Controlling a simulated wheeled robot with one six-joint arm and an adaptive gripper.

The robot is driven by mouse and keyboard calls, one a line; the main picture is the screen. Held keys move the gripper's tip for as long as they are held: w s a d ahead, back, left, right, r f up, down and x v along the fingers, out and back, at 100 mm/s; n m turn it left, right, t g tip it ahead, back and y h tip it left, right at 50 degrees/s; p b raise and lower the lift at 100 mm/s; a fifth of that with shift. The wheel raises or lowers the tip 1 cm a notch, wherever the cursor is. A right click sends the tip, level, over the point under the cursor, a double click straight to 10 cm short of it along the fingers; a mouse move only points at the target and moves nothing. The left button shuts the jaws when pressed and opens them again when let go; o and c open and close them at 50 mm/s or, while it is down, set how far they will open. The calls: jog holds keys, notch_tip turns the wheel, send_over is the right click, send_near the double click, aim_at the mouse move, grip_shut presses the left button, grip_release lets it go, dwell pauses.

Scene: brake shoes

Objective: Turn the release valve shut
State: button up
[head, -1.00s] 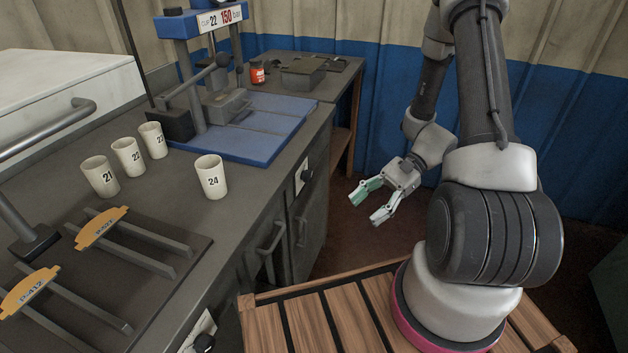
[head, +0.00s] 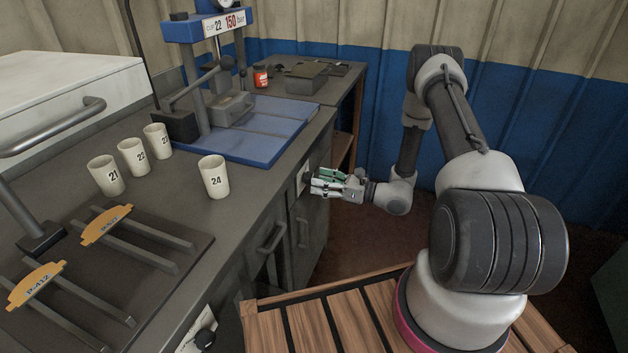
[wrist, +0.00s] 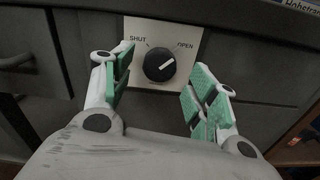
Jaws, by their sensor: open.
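The release valve is a round black knob (wrist: 159,65) on a pale plate (wrist: 137,75) marked SHUT at left and OPEN at right. The white line on the knob points up and right, towards OPEN. My gripper (wrist: 160,76) is open, with one green-padded finger on each side of the knob. The fingers look apart from it, and nothing is held. In the head view my gripper (head: 322,181) reaches left to the cabinet front below the bench edge. There the fingers largely hide the knob.
The bench (head: 262,190) overhangs the plate. A blue press (head: 235,140) and white cups, one marked 24 (head: 214,178), stand on it. Open floor lies below my gripper.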

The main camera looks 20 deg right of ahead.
aim_at(308, 178)
jog(key=shift+x, duration=1.45)
jog(key=c, duration=1)
jog(key=shift+c, duration=0.2)
jog(key=shift+n, duration=0.3)
jog(key=n, duration=1.7)
jog(key=shift+n, duration=0.3)
